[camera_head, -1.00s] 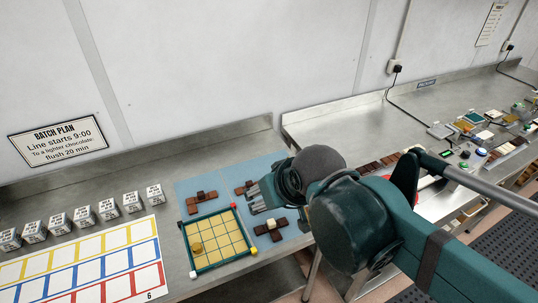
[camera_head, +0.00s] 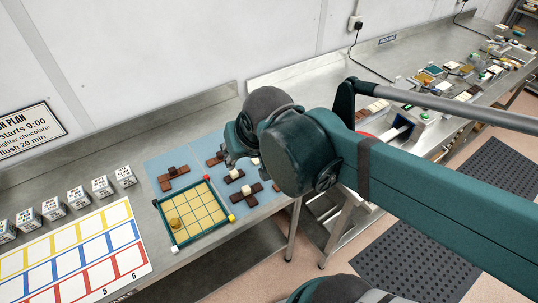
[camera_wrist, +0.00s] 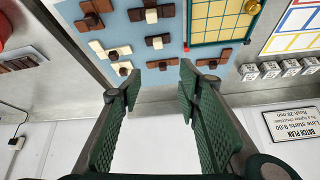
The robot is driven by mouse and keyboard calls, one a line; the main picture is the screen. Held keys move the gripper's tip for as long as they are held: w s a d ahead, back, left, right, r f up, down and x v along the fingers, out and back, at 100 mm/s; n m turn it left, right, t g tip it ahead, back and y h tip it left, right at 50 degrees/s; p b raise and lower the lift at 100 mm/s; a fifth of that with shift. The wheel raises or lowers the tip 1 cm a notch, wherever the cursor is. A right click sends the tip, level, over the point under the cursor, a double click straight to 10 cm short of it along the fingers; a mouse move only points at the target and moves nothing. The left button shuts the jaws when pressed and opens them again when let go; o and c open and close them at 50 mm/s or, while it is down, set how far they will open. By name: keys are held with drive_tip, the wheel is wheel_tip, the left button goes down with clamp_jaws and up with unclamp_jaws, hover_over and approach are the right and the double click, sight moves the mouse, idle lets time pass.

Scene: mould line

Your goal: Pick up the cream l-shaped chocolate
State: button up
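In the wrist view, a cream chocolate piece (camera_wrist: 99,49) with a brown block on it lies on the blue mat (camera_wrist: 130,32), left of centre. Its exact outline is hard to make out. My gripper (camera_wrist: 158,76) is open and empty, its two green fingers wide apart. The cream piece lies beyond the left fingertip, apart from it. In the head view, my gripper (camera_head: 226,160) is over the back right of the mat (camera_head: 158,165). My arm hides part of the mat there, and only bits of cream show beside it.
Several brown chocolate pieces, some with cream blocks, lie around on the mat, including one at the back left (camera_head: 173,179). A green-framed yellow grid tray (camera_head: 196,237) stands in front. Labelled cubes (camera_head: 77,197) and a coloured card (camera_head: 68,262) are at left.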

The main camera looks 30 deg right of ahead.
drive_tip(key=w+d+f+m+g+h+p, duration=0.2)
drive_tip(key=w+d+f+m+g, duration=0.4)
drive_tip(key=w+d+f+m, duration=0.7)
drive_tip(key=shift+w+d+f+m+h, duration=0.25)
drive_tip(key=shift+w+d+m+h, duration=0.6)
drive_tip(key=shift+m, duration=0.35)
drive_tip(key=shift+x, duration=1.25)
drive_tip(key=shift+f, duration=0.1)
drive_tip(key=shift+x, duration=2.5)
drive_tip(key=shift+d, duration=0.15)
